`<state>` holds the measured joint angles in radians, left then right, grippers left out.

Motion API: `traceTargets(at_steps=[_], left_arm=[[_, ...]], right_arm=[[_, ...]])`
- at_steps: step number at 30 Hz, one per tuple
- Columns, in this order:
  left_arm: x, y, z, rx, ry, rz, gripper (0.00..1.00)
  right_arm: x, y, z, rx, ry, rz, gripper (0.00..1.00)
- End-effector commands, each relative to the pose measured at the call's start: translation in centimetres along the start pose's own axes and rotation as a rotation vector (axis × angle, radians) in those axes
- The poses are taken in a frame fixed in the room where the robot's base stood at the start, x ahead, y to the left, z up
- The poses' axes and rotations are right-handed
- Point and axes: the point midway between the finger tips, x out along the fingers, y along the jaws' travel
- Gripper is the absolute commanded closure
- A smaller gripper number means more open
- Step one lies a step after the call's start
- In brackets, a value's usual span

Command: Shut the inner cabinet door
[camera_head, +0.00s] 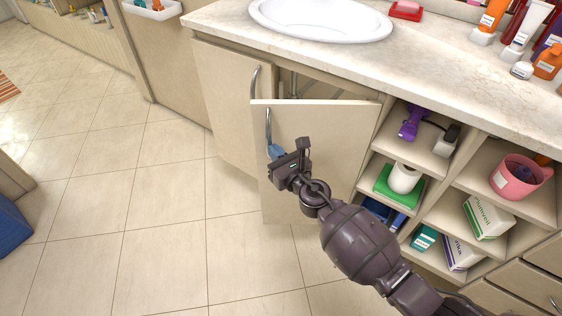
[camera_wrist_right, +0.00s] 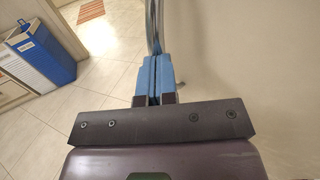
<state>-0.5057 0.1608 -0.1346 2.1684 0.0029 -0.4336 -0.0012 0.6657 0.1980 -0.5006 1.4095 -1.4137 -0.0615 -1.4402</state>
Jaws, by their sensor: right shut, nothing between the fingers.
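The inner cabinet door (camera_head: 335,125) under the sink stands ajar, its top edge swung out from the cabinet front. It is hinged on the side by the open shelves. Its metal handle (camera_head: 268,126) is near the free left edge; in the wrist view the handle (camera_wrist_right: 152,28) rises just beyond the fingertips. My right gripper (camera_head: 274,151) is in front of the door near the lower end of the handle. Its blue fingers (camera_wrist_right: 152,75) are shut together with nothing between them. I cannot tell whether they touch the handle or door. My left gripper is not in view.
The neighbouring cabinet door (camera_head: 222,95) is closed. Open shelves with a pink mug (camera_head: 520,180), a toilet roll (camera_head: 404,177) and boxes are on the right. The countertop (camera_head: 440,60) holds a sink (camera_head: 320,18). Floor (camera_head: 150,220) to the left is clear.

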Motion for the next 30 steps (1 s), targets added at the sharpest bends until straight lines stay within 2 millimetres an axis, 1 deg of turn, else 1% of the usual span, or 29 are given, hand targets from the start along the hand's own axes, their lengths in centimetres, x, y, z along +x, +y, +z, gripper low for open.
traceTargets(at_steps=[9,16,24,30], left_arm=[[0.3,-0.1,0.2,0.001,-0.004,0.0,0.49],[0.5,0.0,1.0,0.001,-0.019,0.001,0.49],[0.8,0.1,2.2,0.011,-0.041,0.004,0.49],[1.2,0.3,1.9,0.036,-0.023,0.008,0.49]], right_arm=[[2.8,-0.8,-0.2,0.009,0.001,-0.11,1.0],[5.5,-2.1,-0.3,0.004,0.003,-0.216,1.0],[9.0,-4.5,-0.6,0.004,0.006,-0.377,1.0],[11.2,-6.5,-0.6,0.004,0.006,-0.49,1.0]])
